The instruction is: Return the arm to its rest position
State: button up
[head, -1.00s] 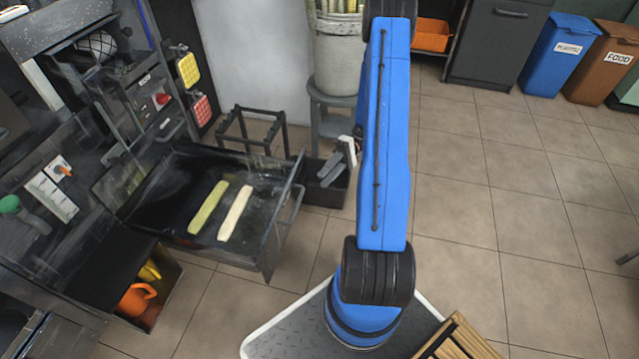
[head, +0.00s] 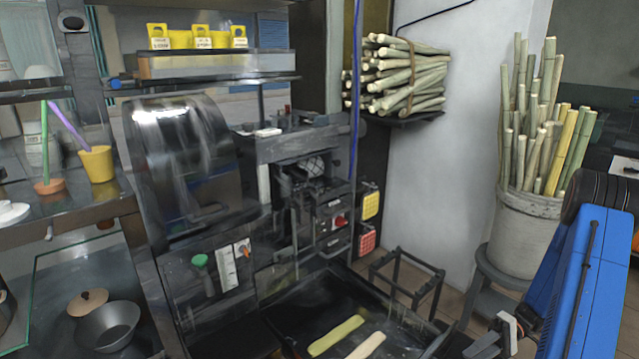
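My blue arm rises at the lower right of the head view, in front of the white bucket of cane. Pale grey and dark parts at the end of the arm, my gripper (head: 500,335), show just left of the blue link near the bottom edge. They are small and partly cut off, so I cannot tell whether the fingers are open or shut. Nothing is clearly seen held in them. A green peeled cane piece (head: 336,335) and a paler cane piece (head: 367,346) lie side by side in the black tray (head: 287,310), left of and apart from my gripper.
The dark cane press (head: 310,170) stands behind the tray. A white bucket (head: 526,232) of cane sits on a grey stool (head: 490,283). A black frame stand (head: 405,280) is between tray and stool. Bundled cane (head: 405,80) lies on a wall shelf. A counter with pots is left.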

jog(key=s+a+r+t+h, duration=0.1)
jog(key=s+a+r+h, duration=0.1)
jog(key=a+r+h, duration=0.5)
jog(key=s+a+r+h, duration=0.2)
jog(key=a+r, duration=0.1)
jog(key=r, duration=0.7)
jog(key=s+a+r+t+h, duration=0.3)
jog(key=s+r+t, duration=0.1)
jog(key=s+r, duration=0.2)
jog(key=s+a+r+m+t+h, duration=0.1)
jog(key=s+a+r+t+h, duration=0.1)
jog(key=s+r+t, duration=0.3)
jog(key=shift+s+a+r+h, duration=0.4)
jog(key=shift+s+a+r, duration=0.25)
jog(key=shift+s+a, duration=0.15)
